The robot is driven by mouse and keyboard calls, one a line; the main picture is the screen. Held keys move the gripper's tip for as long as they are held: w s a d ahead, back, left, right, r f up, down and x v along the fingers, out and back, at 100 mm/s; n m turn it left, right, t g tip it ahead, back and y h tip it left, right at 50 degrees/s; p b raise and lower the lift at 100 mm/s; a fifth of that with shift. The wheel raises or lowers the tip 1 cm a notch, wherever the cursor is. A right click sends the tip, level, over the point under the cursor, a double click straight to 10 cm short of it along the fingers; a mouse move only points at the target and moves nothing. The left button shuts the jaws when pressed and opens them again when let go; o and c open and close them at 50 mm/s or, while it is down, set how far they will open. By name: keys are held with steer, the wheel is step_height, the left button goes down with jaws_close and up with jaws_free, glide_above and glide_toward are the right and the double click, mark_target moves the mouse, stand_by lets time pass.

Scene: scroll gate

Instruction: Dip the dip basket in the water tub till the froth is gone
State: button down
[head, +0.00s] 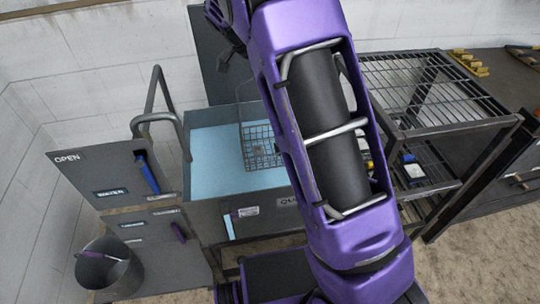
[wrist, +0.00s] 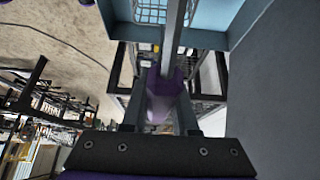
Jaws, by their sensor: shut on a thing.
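The water tub (head: 203,215) is a grey tank with pale blue water (head: 220,165). The dip basket (head: 262,150) is dark wire mesh inside the tub's outline, partly hidden by my arm. I cannot tell how deep it sits in the water, and no froth is clearly visible. In the wrist view my gripper (wrist: 160,104) is shut on the basket's purple grip, with a grey rod running up to the basket mesh (wrist: 150,9) at the top edge. The tub's pale blue inside (wrist: 218,12) shows beside it.
A curved pipe (head: 150,118) and a panel marked OPEN (head: 70,157) with a blue lever (head: 150,178) stand left of the tub. A bucket (head: 108,270) is on the floor. A wire-topped rack (head: 430,90) stands right, close to my arm.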

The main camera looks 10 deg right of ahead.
steer(key=shift+r, duration=0.15)
steer(key=shift+r+p, duration=0.95)
steer(key=shift+r, duration=5)
